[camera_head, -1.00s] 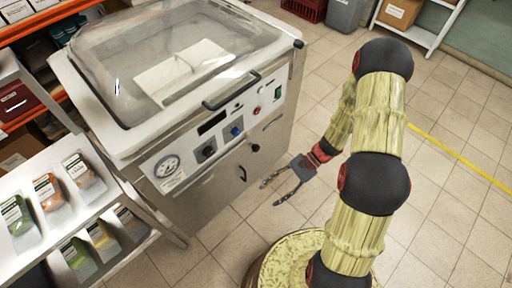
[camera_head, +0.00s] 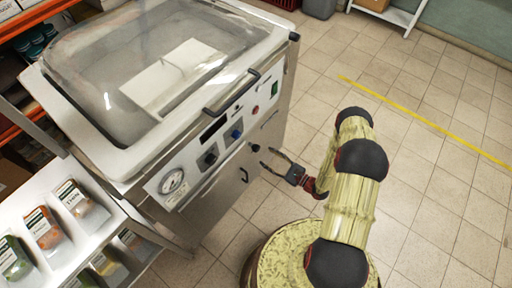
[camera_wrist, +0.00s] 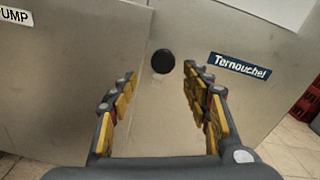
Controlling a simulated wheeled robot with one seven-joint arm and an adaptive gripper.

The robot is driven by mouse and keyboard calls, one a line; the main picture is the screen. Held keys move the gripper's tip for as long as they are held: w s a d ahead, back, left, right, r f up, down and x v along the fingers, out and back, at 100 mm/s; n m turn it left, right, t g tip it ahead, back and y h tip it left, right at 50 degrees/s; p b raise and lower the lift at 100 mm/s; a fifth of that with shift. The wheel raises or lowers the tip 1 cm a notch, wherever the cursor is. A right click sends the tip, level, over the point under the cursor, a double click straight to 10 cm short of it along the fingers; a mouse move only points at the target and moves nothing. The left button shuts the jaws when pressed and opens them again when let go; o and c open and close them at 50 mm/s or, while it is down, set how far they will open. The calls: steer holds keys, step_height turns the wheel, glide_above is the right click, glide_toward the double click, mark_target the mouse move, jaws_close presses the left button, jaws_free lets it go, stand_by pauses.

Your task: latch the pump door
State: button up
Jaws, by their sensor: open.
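The pump door (camera_head: 215,212) is the plain metal lower front panel of the vacuum machine, with a small dark handle (camera_head: 244,175). A "PUMP" label (camera_wrist: 15,16) shows at the top left of the wrist view. A round black knob (camera_head: 255,147) sits on the machine's front, near the door's upper right. In the wrist view the knob (camera_wrist: 163,61) lies ahead, between and just beyond my fingertips. My gripper (camera_head: 266,158) is open and empty, its fingers pointing at the knob, seemingly without touching it. I cannot tell whether the door is fully closed.
The machine has a clear lid (camera_head: 150,65), a lid handle (camera_head: 231,97) and a gauge (camera_head: 172,182). A "Ternouchel" label (camera_wrist: 240,65) is right of the knob. A shelf of packets (camera_head: 60,225) stands at left. The tiled floor (camera_head: 440,180) at right is open.

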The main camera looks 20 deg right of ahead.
mark_target(258, 150)
steer(key=shift+r+b+x, duration=0.2)
steer(key=shift+b+x, duration=0.2)
steer(key=shift+x, duration=1.5)
steer(key=shift+r+b+x, duration=0.2)
steer(key=shift+b+x, duration=0.2)
steer(key=shift+x, duration=1.55)
steer(key=shift+w+d, duration=0.1)
steer(key=shift+d, duration=0.05)
steer(key=shift+c, duration=0.8)
steer(key=c, duration=1)
